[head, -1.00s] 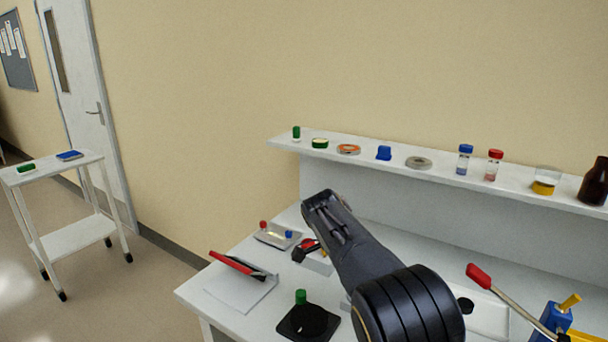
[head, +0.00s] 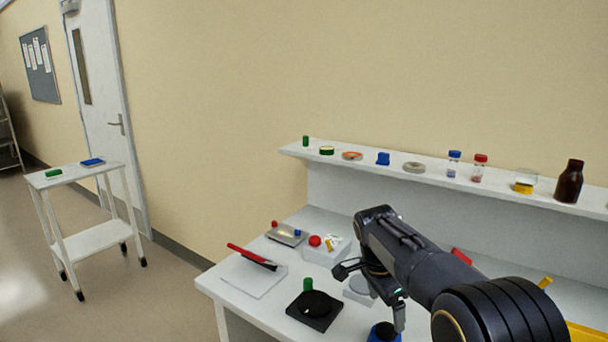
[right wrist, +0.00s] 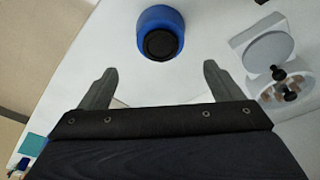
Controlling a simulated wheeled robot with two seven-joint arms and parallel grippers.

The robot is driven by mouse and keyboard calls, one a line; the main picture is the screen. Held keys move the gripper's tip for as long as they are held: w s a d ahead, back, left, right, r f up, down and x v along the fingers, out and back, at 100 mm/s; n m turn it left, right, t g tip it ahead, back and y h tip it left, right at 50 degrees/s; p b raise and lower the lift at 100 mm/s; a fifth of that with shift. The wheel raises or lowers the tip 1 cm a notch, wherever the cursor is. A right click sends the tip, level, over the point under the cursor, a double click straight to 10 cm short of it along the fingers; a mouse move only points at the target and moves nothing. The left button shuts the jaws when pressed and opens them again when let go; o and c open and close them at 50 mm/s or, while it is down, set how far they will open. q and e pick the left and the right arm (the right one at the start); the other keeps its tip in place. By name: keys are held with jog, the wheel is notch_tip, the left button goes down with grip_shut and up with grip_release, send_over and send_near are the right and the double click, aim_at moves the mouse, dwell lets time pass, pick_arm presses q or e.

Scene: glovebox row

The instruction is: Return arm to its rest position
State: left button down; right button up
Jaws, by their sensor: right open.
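My right arm comes in from the lower right in the head view. Its gripper (head: 370,297) is open and empty above the bench (head: 232,287), with the fingers pointing down. In the right wrist view the two fingers (right wrist: 160,72) stand wide apart with nothing between them. A round blue thing with a black top (right wrist: 160,38) lies just beyond the fingertips there, apart from them. It also shows partly cut off at the bottom of the head view (head: 383,332). My left gripper is not in view.
A black plate with a green-handled part (head: 314,310), a white pad with a red-and-black tool (head: 254,272) and a white box with a red button (head: 328,248) are on the bench. The shelf (head: 440,178) holds vials and a brown bottle (head: 569,182). A trolley (head: 90,243) stands left.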

jog(key=s+d+r+n+t+y, duration=0.1)
jog(key=s+d+n+y, duration=0.2)
jog(key=s, duration=0.4)
jog(key=s+d+r+n+t+y, duration=0.15)
jog(key=s+d, duration=0.25)
jog(key=s, duration=0.4)
jog(key=s+a+f+n+t+y, duration=0.1)
jog(key=s+n, duration=0.3)
jog(key=s, duration=0.4)
jog(key=s+a+f+n+t, duration=0.1)
jog(key=s+a+n+t, duration=0.1)
jog(key=s, duration=0.7)
jog(key=shift+a+f+n+y+p, duration=0.4)
jog(key=shift+a+n, duration=0.1)
jog(key=shift+n, duration=0.75)
